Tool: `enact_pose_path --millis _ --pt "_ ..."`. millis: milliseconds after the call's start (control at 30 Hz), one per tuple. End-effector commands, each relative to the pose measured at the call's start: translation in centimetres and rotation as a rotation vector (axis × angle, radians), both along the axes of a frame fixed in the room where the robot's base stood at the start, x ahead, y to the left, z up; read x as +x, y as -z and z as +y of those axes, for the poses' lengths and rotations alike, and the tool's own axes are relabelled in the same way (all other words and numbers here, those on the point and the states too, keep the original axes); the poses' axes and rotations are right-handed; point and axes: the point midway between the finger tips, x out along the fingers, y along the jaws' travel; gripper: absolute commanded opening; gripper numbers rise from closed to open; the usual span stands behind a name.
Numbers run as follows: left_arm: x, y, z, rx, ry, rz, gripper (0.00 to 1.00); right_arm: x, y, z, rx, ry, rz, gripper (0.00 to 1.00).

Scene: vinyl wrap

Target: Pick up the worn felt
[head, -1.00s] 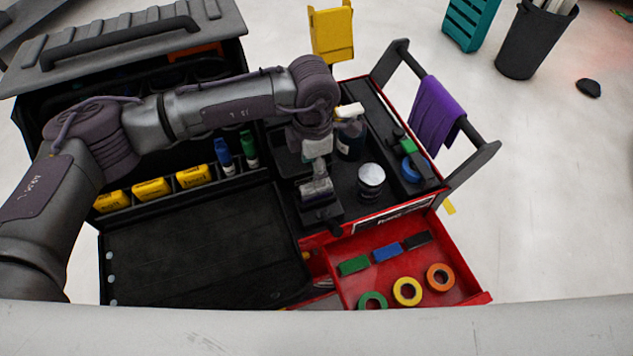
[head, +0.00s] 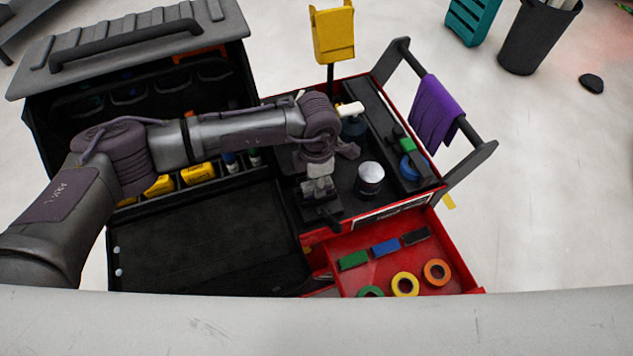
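I cannot pick out the worn felt with certainty. The red drawer holds a green block (head: 353,260), a blue block (head: 385,247) and a black block (head: 416,235) in a row. A small green piece (head: 406,145) lies on a dark block in the cart's top tray. My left gripper (head: 325,212) points down over the left part of the black top tray (head: 350,208), left of a silver-lidded jar (head: 370,178). Its fingers are small and dark, so their opening and any held item are unclear. My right gripper is not in view.
Green, yellow (head: 405,284) and orange (head: 437,272) tape rolls lie in the open drawer (head: 462,277). A bottle (head: 353,125) stands behind my wrist. A purple cloth (head: 436,110) hangs on the cart handle. An open toolbox (head: 205,250) stands left.

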Motion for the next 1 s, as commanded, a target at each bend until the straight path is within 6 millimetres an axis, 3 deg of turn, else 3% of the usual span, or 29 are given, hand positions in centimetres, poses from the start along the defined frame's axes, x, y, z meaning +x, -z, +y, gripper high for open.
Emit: enact_pose_path --millis 100,467,633,767,1000 --pt "0.0 0.0 0.0 0.000 0.000 0.000 0.16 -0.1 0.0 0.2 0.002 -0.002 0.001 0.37" --pt "0.1 -0.3 0.0 -0.001 0.000 -0.001 0.15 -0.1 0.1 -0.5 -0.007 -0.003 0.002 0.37" --pt "0.1 -1.6 0.0 -0.002 0.001 -0.003 0.15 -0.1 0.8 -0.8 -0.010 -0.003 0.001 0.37" --pt "0.2 -3.9 0.0 -0.003 0.000 -0.006 0.15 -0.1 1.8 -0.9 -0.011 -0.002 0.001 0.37" --pt "-4.2 -7.1 -3.7 -0.004 0.009 -0.004 0.15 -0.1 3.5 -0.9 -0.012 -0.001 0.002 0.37"
